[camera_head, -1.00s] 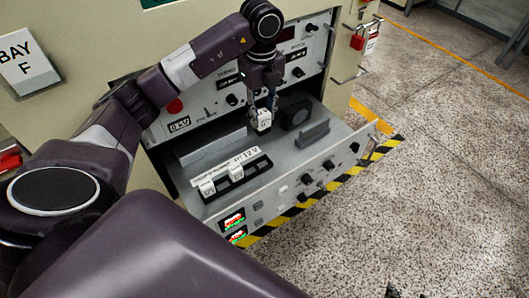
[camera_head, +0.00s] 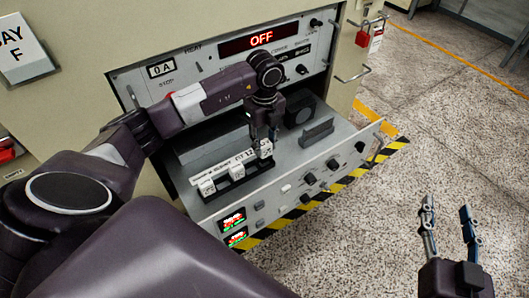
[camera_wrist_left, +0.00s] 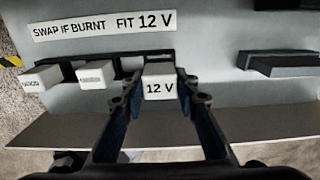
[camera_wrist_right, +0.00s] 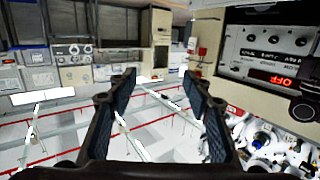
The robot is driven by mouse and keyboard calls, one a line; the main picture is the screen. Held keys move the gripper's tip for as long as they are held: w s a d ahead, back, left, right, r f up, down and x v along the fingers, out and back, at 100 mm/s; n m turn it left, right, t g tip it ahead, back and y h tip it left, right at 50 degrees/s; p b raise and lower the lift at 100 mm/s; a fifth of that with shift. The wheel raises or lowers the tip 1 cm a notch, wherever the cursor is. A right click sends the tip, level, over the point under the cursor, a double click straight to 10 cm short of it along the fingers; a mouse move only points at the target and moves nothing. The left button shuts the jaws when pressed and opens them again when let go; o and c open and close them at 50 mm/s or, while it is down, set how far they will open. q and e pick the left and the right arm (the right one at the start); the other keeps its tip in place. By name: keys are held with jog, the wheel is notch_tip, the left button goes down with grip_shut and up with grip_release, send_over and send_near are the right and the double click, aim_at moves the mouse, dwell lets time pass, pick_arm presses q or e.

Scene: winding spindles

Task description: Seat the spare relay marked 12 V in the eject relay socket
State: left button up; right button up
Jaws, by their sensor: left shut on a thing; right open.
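The white relay marked 12 V (camera_wrist_left: 160,88) is between the fingers of my left gripper (camera_head: 264,138), which is shut on it. In the head view the relay (camera_head: 266,150) is at the right end of a black socket rail (camera_head: 254,173). In the left wrist view it overlaps the rail's right end; I cannot tell whether it is above or in a socket. Two other white relays, left (camera_head: 207,186) and middle (camera_head: 237,170), stand in the rail. My right gripper (camera_head: 447,210) is open and empty, away from the drawer, at the lower right.
A label (camera_wrist_left: 105,25) behind the rail reads "SWAP IF BURNT FIT 12 V". The open drawer also holds a dark block (camera_head: 318,132) and a round-faced black part (camera_head: 299,112). The panel display (camera_head: 261,39) reads OFF. Floor to the right is clear.

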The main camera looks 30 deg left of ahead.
aim_at(265, 152)
pick_arm(q)
jog(key=shift+f+b, duration=0.45)
jog(key=shift+f, duration=1.3)
pick_arm(e)
jog(key=shift+w+a+r+t+y, duration=0.15)
jog(key=shift+r+t, duration=0.3)
jog(key=shift+r, duration=0.45)
jog(key=shift+s+a+r+t+y, duration=0.15)
jog(key=shift+r+t, duration=0.25)
jog(key=shift+r, duration=0.5)
jog(key=shift+w+a+r+t+y, duration=0.15)
jog(key=shift+r+t, duration=0.3)
jog(key=shift+r, duration=0.45)
pick_arm(q)
jog(key=shift+f, duration=0.1)
jog(key=o, duration=1.1)
jog(key=shift+o, duration=0.2)
pick_arm(e)
jog(key=shift+r, duration=0.2)
